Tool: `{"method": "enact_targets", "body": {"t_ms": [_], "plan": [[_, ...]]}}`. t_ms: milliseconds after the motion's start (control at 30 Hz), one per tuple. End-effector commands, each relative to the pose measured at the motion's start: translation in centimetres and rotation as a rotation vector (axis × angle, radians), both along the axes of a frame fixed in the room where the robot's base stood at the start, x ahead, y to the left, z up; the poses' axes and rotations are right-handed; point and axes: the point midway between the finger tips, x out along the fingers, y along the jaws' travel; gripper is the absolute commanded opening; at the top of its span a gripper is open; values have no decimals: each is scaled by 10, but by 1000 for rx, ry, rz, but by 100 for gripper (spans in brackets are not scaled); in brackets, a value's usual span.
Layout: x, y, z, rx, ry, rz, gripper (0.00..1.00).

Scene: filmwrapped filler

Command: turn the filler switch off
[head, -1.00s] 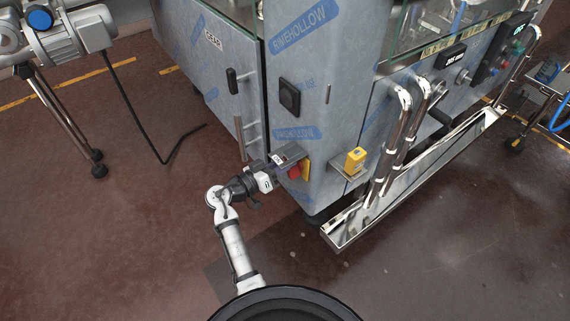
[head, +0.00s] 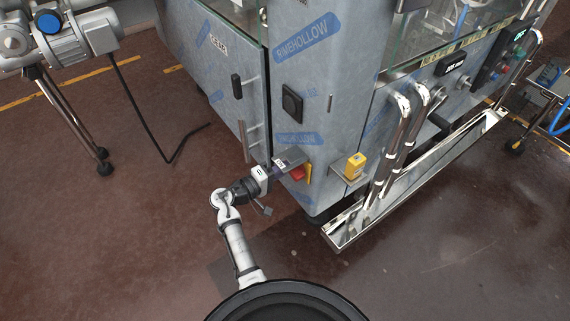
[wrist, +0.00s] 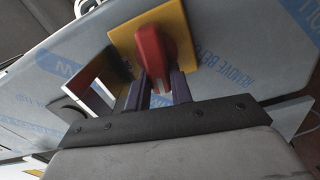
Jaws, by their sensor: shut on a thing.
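The filler switch is a red rotary knob (head: 298,174) on a yellow plate (head: 308,172), low on the machine's grey film-wrapped corner panel. In the wrist view the red knob (wrist: 152,52) stands out from the yellow plate (wrist: 178,42), its handle pointing down toward my gripper, slightly tilted. My gripper (wrist: 161,86) is shut on the knob's handle, with a dark finger on each side of it. In the head view my gripper (head: 284,166) reaches the knob from the left and partly hides it. The fingertips' exact contact is partly hidden.
A yellow box (head: 355,164) sits on a small bracket right of the switch. Bent steel pipes (head: 399,140) and a long steel trough (head: 420,180) stand farther right. A door handle (head: 251,137) is above my wrist.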

Motion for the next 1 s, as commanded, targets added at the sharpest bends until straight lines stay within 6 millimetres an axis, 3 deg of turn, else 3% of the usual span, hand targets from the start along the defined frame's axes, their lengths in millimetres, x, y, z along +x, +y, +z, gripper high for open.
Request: {"method": "enact_targets", "body": {"t_ms": [400,900,933,1000], "plan": [[0,0,-2,-95,130,-1,0],[0,-1,-3,-105,143,-1,0],[0,-1,-3,-105,143,-1,24],[0,-1,-3,-105,143,-1,34]]}}
